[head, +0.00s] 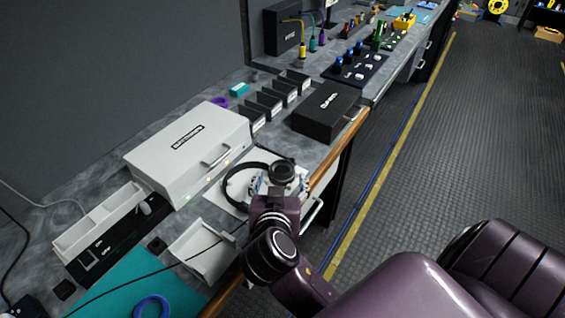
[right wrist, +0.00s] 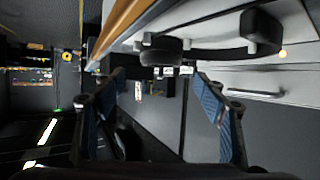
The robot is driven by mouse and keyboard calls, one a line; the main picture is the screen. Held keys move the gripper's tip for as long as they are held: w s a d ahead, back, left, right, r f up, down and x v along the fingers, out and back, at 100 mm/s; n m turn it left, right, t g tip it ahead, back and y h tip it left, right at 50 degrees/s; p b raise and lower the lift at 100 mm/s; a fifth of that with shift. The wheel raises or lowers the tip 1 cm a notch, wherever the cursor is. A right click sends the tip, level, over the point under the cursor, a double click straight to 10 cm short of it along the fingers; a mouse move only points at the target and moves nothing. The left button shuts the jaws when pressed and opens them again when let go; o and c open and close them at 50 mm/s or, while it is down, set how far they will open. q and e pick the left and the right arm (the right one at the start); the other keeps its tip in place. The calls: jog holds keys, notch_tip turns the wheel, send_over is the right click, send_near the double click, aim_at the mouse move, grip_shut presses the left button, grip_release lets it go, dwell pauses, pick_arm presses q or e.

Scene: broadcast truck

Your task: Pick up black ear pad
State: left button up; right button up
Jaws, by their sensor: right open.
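A black headset (head: 229,181) lies on a white mat (head: 223,201) near the table's front edge in the head view. In the right wrist view two dark rounded pads show on a white surface: one pad (right wrist: 160,51) near the middle top and another pad (right wrist: 261,30) further right. I cannot tell for sure which is the black ear pad. My right gripper (right wrist: 163,104) is open, its blue-lined fingers apart with nothing between them, close to the pads. My left gripper is not in view.
A white case (head: 185,150) stands behind the mat, and a black box (head: 325,110) stands to its right. A white open tray (head: 200,250) and a teal mat (head: 125,285) are nearer. The wooden table edge (head: 325,170) runs beside my right gripper. The floor at right is clear.

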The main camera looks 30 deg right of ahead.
jog(key=p+x, duration=0.1)
jog(key=x, duration=0.1)
jog(key=shift+w+d+f, duration=0.1)
jog(key=shift+w+d, duration=0.1)
jog(key=shift+w, duration=0.1)
jog(key=x, duration=0.2)
jog(key=shift+w+d+f, duration=0.1)
jog(key=shift+f, duration=0.2)
jog(key=shift+w+d+f, duration=0.1)
jog(key=shift+w+d, duration=0.05)
jog(key=shift+w, duration=0.05)
jog(key=shift+s, duration=0.1)
jog(key=shift+c, duration=0.8)
jog(key=c, duration=0.8)
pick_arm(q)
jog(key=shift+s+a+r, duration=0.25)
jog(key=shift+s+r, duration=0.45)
